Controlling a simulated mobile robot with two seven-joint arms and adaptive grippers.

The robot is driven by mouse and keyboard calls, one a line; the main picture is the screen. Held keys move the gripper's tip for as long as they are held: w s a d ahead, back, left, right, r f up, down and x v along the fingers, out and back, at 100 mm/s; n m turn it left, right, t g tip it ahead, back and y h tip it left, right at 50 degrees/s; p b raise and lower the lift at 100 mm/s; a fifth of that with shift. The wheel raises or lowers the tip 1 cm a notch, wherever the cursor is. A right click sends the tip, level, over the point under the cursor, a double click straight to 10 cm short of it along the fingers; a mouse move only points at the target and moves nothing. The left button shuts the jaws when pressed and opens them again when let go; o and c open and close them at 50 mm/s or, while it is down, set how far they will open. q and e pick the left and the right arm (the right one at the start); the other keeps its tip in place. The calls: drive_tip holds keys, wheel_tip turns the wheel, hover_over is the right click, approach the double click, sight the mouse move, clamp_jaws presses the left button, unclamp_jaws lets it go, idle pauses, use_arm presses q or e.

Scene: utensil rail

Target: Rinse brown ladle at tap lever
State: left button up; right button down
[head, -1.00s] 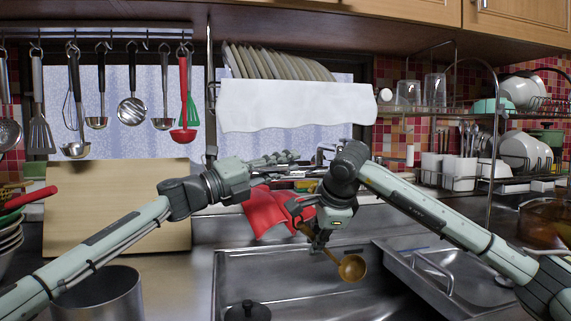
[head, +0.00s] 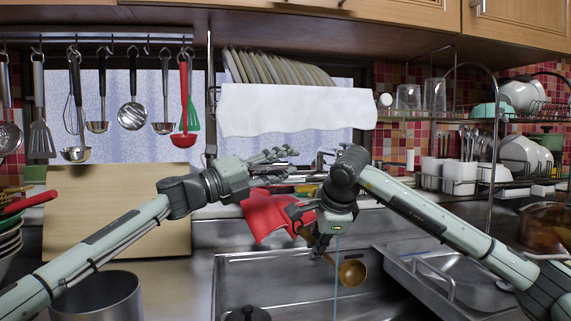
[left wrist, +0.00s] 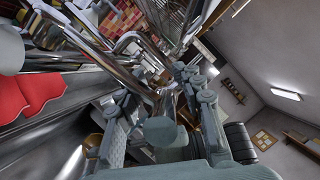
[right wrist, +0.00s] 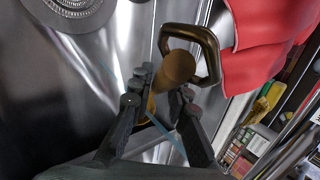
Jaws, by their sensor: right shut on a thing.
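The brown ladle (head: 352,273) hangs from my right gripper (head: 321,246), bowl low over the sink. The right wrist view shows that gripper shut on its handle (right wrist: 178,66), with a dark loop at the end. A thin water stream (head: 336,285) falls beside the bowl's left edge; I cannot tell if it touches the bowl. My left gripper (head: 292,160) is at the chrome tap (head: 320,160) behind the sink. In the left wrist view its fingers (left wrist: 150,95) are spread with tap metal (left wrist: 166,100) between them. The lever is hard to tell apart there.
A red cloth (head: 262,215) hangs at the sink's back edge, close to both grippers. A steel pot (head: 97,298) stands left. Utensils hang on the rail (head: 100,38); a dish rack (head: 488,180) stands right.

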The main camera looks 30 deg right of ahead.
use_arm(q)
drive_tip(key=v, duration=1.2)
drive_tip(key=shift+f, duration=0.1)
